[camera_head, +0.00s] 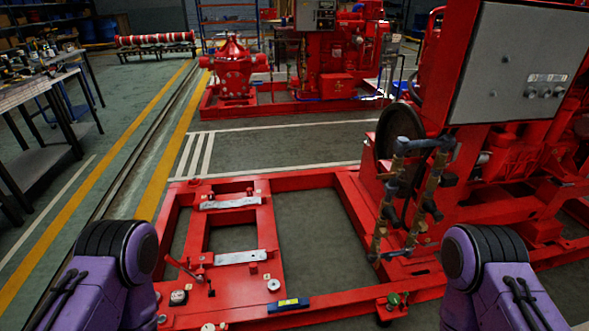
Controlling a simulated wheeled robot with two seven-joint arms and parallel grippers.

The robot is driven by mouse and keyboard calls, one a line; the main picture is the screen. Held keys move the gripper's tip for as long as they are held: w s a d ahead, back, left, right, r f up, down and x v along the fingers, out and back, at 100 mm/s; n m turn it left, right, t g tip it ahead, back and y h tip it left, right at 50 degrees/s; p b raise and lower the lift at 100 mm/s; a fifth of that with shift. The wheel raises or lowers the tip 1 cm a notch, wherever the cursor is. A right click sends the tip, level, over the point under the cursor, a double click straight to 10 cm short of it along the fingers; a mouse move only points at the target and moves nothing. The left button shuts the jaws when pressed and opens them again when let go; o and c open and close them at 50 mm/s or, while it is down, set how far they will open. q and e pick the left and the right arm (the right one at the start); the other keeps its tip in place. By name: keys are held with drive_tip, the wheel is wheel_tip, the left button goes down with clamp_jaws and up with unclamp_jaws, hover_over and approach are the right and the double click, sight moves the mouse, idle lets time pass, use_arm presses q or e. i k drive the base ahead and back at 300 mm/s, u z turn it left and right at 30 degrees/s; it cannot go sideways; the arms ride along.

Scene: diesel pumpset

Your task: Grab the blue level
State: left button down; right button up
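The blue level (288,304) is a short blue bar with a yellow-green patch on its face. It lies on the front beam of the red steel base frame (340,300), at the lower middle of the head view. Nothing is touching it from my side. My purple arm links show at the lower left and lower right corners. Neither gripper is in view, so I cannot see their state.
A red engine with a grey control panel (520,60) and brass valve pipes (432,185) stands on the frame's right. A red lever (183,268) and silver plates (240,257) sit left of the level. A workbench (40,90) is far left. Another red pumpset (330,60) stands behind.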

sight(280, 307)
drive_tip(key=z, duration=0.2)
drive_tip(key=i, duration=1.1)
drive_tip(key=u, duration=0.05)
